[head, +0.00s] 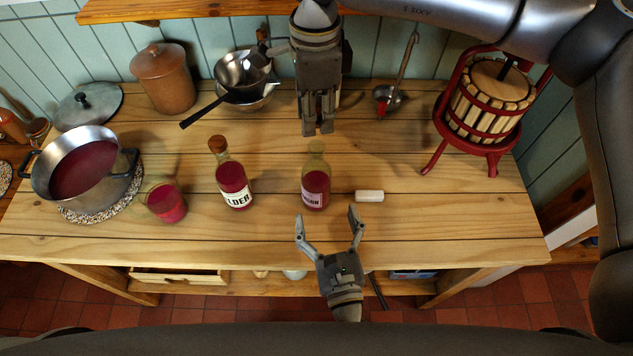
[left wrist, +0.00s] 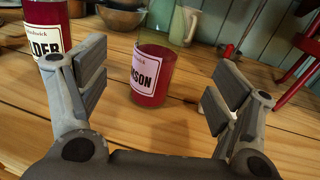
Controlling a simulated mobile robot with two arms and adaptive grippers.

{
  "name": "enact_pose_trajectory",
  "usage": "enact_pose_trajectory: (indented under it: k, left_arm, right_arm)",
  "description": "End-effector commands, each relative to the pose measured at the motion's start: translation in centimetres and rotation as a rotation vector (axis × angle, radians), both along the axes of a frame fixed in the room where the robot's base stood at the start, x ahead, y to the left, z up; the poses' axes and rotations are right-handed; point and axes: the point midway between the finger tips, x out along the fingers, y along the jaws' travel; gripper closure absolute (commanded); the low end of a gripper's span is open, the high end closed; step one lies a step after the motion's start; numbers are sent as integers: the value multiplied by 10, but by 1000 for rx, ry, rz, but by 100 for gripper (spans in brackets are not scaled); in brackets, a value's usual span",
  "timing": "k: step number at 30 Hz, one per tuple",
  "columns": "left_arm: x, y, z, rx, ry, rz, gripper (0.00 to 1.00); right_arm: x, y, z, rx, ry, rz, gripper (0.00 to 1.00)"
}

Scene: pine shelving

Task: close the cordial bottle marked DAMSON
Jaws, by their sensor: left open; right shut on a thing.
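The DAMSON bottle (head: 315,190) stands upright on the wooden bench, with dark red cordial and a pale label reading "...SON" in the left wrist view (left wrist: 150,75). No stopper shows on its neck. My left gripper (head: 327,213) is open in front of the bottle, fingers pointing at it; the bottle shows beyond and between the fingers. My right gripper (head: 318,130) points down above and behind the bottle's neck in the picture.
A corked bottle ending "LDER" (head: 234,183) stands to the left. Further left are a glass of red liquid (head: 166,203) and a pot (head: 117,185). A red press (head: 484,105) stands at the back right.

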Motion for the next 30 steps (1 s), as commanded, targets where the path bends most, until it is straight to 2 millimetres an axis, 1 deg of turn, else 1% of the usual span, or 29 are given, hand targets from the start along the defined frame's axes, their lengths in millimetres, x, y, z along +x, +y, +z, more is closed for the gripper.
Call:
enact_pose_trajectory:
  k: [1,9,15,18,21,30]
  left_arm:
    - [9,2,1,1,-5,1,16]
    - [60,12,1,4,-4,1,16]
    - [89,18,1,3,-3,-1,16]
    - [98,20,1,2,-2,0,16]
    - [103,21,0,2,-1,0,16]
    - [104,21,0,1,-1,0,16]
  right_arm:
    - [0,0,0,0,0,-1,81]
    - [0,0,0,0,0,-1,81]
    - [0,0,0,0,0,-1,81]
    - [0,0,0,0,0,-1,81]
    - [0,0,0,0,0,0,81]
    - [0,0,0,0,0,0,81]
